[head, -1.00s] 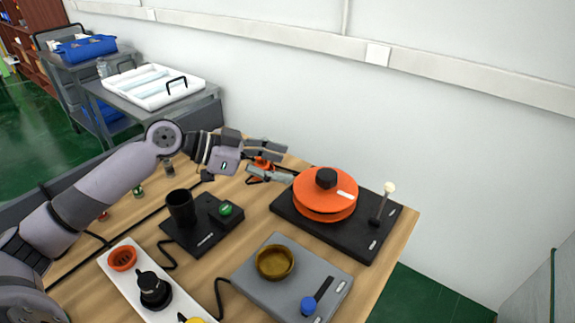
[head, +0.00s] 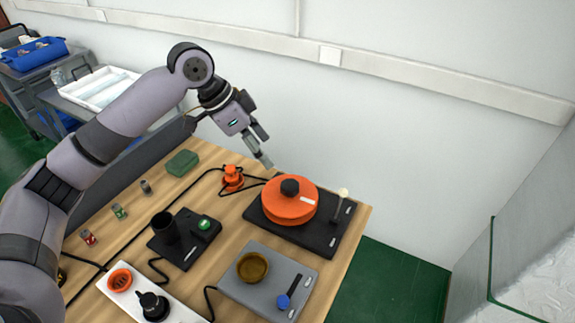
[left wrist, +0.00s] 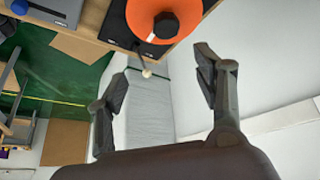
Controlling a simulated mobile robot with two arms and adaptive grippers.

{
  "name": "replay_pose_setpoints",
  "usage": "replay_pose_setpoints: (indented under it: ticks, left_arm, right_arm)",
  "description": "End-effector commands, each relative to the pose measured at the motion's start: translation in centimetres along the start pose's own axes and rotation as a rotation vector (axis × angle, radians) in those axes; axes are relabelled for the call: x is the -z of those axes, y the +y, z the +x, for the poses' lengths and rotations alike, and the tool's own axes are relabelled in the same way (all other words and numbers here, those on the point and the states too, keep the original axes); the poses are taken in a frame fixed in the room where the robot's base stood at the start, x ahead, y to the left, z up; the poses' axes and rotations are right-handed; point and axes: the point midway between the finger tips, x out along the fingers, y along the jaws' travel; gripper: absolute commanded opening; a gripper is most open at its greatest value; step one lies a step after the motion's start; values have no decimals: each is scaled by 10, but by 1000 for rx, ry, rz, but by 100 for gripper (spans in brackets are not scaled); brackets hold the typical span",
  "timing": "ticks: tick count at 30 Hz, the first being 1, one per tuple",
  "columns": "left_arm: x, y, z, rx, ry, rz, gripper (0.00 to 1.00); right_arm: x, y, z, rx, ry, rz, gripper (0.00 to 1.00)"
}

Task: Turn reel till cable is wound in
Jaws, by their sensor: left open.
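The orange reel (head: 285,208) with a black knob (head: 290,187) on top sits on a black base (head: 325,237) at the table's far right corner. A black cable (head: 207,180) runs from near the reel across the table, beside a small orange plug-like part (head: 232,177). My left gripper (head: 264,148) is open and empty, in the air above and behind the reel, apart from it. In the left wrist view, the reel (left wrist: 150,12) and knob (left wrist: 165,25) show at the top, beyond the open fingers (left wrist: 160,85). My right gripper is not in view.
On the base stands a post with a pale ball (head: 343,192). A grey plate with a brown bowl (head: 252,267), a black cup (head: 164,227), a white strip (head: 125,299) and small cans stand on the table. The wall is close behind.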

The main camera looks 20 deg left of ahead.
Motion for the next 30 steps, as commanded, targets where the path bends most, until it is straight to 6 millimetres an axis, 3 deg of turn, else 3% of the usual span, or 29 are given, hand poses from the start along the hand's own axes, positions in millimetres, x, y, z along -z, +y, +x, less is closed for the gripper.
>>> replay_pose_setpoints:
  ticks: [1, 5, 11, 30]
  left_arm:
    - [7, -2, -13, 17, -32, -2, 62]
    - [8, -5, -19, 43, -85, -12, 62]
    - [6, -6, -3, 46, -98, -16, 62]
    - [-6, -11, 127, 45, -94, -14, 62]
  right_arm:
    - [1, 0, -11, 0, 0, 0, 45]
    - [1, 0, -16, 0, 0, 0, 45]
    - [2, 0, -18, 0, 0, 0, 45]
    - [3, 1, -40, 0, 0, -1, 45]
